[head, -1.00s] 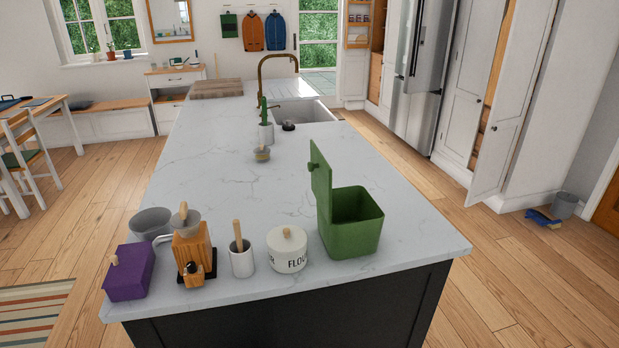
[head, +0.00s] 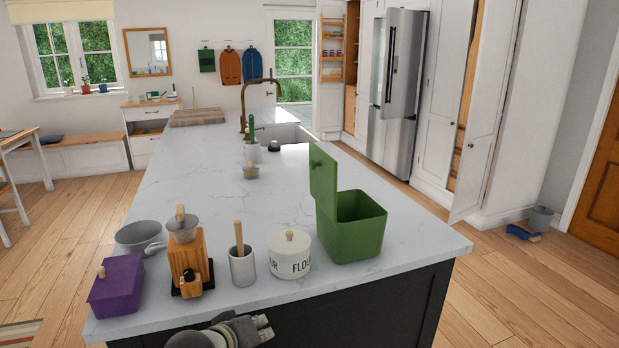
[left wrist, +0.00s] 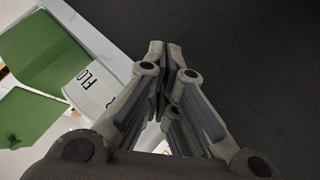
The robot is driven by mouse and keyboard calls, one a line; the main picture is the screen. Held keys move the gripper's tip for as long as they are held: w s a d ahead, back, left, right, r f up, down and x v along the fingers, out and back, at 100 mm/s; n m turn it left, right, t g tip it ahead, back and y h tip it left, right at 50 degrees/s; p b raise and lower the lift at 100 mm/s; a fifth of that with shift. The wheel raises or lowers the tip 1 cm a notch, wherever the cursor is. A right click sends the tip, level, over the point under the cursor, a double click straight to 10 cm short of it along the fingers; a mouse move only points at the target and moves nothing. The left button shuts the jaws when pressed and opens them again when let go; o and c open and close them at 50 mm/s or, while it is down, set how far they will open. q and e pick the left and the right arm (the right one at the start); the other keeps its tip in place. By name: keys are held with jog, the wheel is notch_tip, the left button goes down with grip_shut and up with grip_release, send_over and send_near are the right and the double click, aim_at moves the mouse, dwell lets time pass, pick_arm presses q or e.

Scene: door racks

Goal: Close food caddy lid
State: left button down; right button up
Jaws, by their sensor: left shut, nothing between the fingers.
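The green food caddy (head: 358,236) stands on the near right part of the white countertop. Its lid (head: 323,187) is open and stands upright at the caddy's left side, with a small round knob near its top. The caddy's opening faces up and looks empty. In the left wrist view, green parts of the caddy (left wrist: 42,52) show at the left. My left gripper (head: 264,327) is at the bottom of the head view, in front of the dark island side and left of the caddy. Its fingers (left wrist: 165,58) are shut and empty. My right gripper is not in view.
A white flour canister (head: 290,259) stands just left of the caddy. Further left are a utensil pot (head: 242,268), a wooden coffee grinder (head: 187,258), a grey bowl (head: 138,236) and a purple box (head: 117,286). The counter behind the caddy is mostly clear.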

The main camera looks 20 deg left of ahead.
pick_arm(q)
jog(key=w+a+r+n+t+h, duration=0.15)
jog(key=w+r+n+t, duration=0.35)
jog(key=r, duration=0.9)
jog(key=w+a+r+n+t, duration=0.25)
jog(key=w+r, duration=0.45)
jog(key=r, duration=0.7)
jog(key=w+d+p, duration=0.3)
jog(key=w+d, duration=0.2)
jog(key=w, duration=0.6)
jog(key=shift+w+f+n+g, duration=0.3)
jog(key=shift+f+n+g, duration=0.05)
jog(key=shift+f+g, duration=0.1)
jog(key=shift+a, duration=0.1)
